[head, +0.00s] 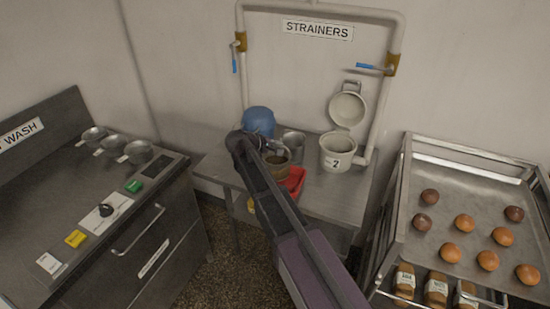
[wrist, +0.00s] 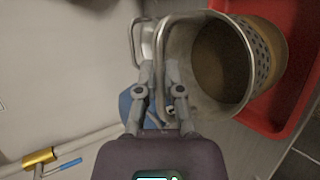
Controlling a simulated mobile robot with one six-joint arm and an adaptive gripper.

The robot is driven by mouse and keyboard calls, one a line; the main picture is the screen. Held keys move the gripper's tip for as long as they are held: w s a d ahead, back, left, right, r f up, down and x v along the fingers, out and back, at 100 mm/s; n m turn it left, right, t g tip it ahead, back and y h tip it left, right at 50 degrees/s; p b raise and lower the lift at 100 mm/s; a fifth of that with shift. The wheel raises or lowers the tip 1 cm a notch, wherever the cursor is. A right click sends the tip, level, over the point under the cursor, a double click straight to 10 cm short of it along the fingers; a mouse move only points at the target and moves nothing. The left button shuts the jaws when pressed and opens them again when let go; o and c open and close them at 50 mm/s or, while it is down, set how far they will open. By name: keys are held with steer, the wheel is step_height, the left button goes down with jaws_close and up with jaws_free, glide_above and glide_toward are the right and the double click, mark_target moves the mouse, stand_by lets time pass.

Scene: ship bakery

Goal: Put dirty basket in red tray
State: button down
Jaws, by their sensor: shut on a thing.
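The dirty basket (head: 276,166) is a metal strainer, brown inside, with a perforated wall. In the wrist view the basket (wrist: 240,62) has its open mouth facing the camera and a long looped handle. My gripper (wrist: 160,82) is shut on that handle. The red tray (head: 296,182) is on the metal table; its right part shows in the wrist view (wrist: 284,118). The basket overlaps the tray's left part in both views. I cannot tell whether it touches the tray or hangs just above it. My arm hides part of the tray in the head view.
A blue rounded object (head: 258,121) and a metal cup (head: 293,144) stand behind the basket. A white pot (head: 336,154) marked 2, lid raised, stands to the right. Pipes with blue-handled valves frame the table. A wash counter (head: 60,220) is left; a bun rack (head: 470,180) is right.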

mark_target(286, 154)
steer(key=shift+f, duration=0.15)
steer(key=shift+f+b, duration=1.75)
steer(key=shift+b, duration=0.15)
steer(key=shift+f, duration=0.1)
steer(key=c, duration=0.8)
jaws_free()
steer(key=shift+o, duration=0.2)
steer(key=shift+s+a+r+p, duration=0.15)
steer(key=shift+s+r+p, duration=0.05)
steer(key=shift+r+p, duration=0.15)
steer(key=p+v, duration=0.5)
steer(key=v, duration=0.6)
steer(key=shift+a+p, duration=0.15)
steer(key=shift+p, duration=0.15)
steer(key=shift+s, duration=0.15)
